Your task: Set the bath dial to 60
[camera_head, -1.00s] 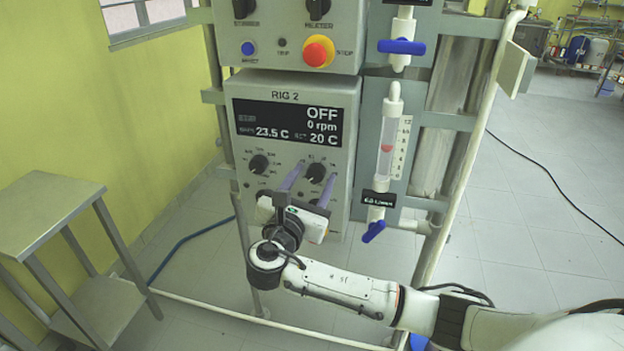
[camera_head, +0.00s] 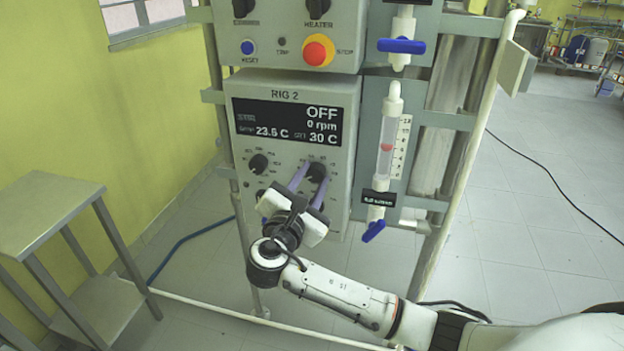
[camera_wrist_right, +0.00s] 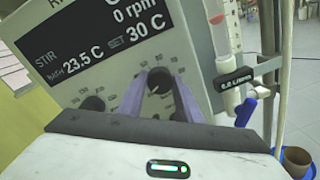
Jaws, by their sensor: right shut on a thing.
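The bath dial (camera_head: 317,172) is a black knob at the right of the RIG 2 control panel (camera_head: 340,100). In the right wrist view the dial (camera_wrist_right: 160,80) sits between my two purple fingers. My right gripper (camera_head: 308,178) is shut on this dial, with one finger on each side. The display (camera_head: 288,123) reads OFF, 0 rpm, a bath temperature of about 23.5 C and SET 30 C. The display also shows in the right wrist view (camera_wrist_right: 100,35). Part of the dial's scale is hidden by the fingers. My left gripper is not in view.
A second black knob (camera_head: 258,164) is left of the dial. A red and yellow stop button (camera_head: 318,50) and blue reset button (camera_head: 248,47) are above. A flowmeter (camera_head: 388,140) with a blue valve (camera_head: 374,231) stands at right. A metal side table (camera_head: 45,205) is at left.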

